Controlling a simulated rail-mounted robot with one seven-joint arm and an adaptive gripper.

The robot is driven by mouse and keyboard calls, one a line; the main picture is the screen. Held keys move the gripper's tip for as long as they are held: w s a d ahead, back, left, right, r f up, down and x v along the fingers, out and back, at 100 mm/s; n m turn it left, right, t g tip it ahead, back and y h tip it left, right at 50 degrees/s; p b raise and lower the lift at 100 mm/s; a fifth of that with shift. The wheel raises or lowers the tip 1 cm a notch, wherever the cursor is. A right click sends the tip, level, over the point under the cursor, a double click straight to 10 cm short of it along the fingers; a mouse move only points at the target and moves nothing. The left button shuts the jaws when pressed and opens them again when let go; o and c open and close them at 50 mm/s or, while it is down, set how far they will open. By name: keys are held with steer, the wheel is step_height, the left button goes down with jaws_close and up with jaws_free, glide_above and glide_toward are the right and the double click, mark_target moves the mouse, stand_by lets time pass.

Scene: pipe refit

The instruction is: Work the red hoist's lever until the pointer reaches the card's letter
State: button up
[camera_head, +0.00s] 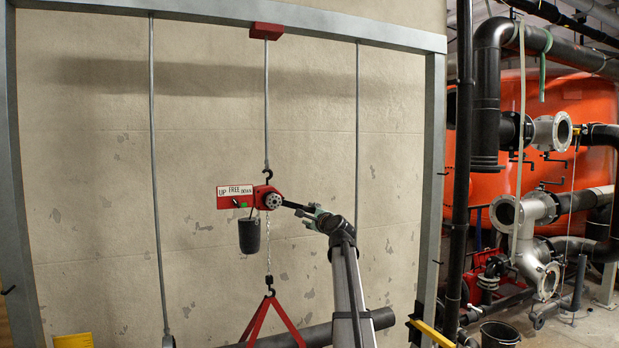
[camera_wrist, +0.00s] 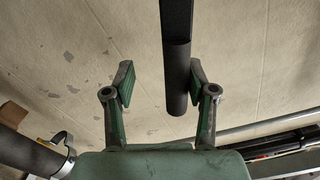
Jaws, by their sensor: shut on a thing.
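The red hoist (camera_head: 263,198) hangs from a hook and rod under the top beam. Its white label (camera_head: 239,190) reads UP, FREE, DOWN. A dark lever (camera_head: 296,207) points right from the hoist and dips slightly. My gripper (camera_head: 312,212) is at the lever's outer end, and in the wrist view its green-padded fingers (camera_wrist: 160,85) are either side of the dark lever (camera_wrist: 176,75). The left finger looks apart from it in that view, but the jaws are shut on the lever. I cannot make out the pointer or the card's letter.
A black canister (camera_head: 249,236) hangs below the hoist. A chain runs down to a red sling (camera_head: 272,320) above a dark pipe (camera_head: 318,335). Grey frame posts (camera_head: 431,180) and thin rods (camera_head: 359,150) stand around. Yellow item (camera_head: 73,341) at lower left. Pipework fills the right.

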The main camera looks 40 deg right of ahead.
steer(key=shift+a+f, duration=0.15)
steer(key=shift+a, duration=0.05)
steer(key=f, duration=0.1)
steer(key=a+f+m, duration=0.1)
steer(key=a+f+p, duration=0.1)
steer(key=shift+w+f+m, duration=0.15)
steer(key=shift+w+m, duration=0.1)
steer(key=shift+m, duration=0.05)
steer(key=a+f, duration=0.1)
steer(key=a+f+m+p, duration=0.1)
steer(key=shift+w+a+f+p, duration=0.3)
steer(key=shift+w+a+f, duration=0.05)
steer(key=shift+w, duration=0.05)
stand_by(0.3)
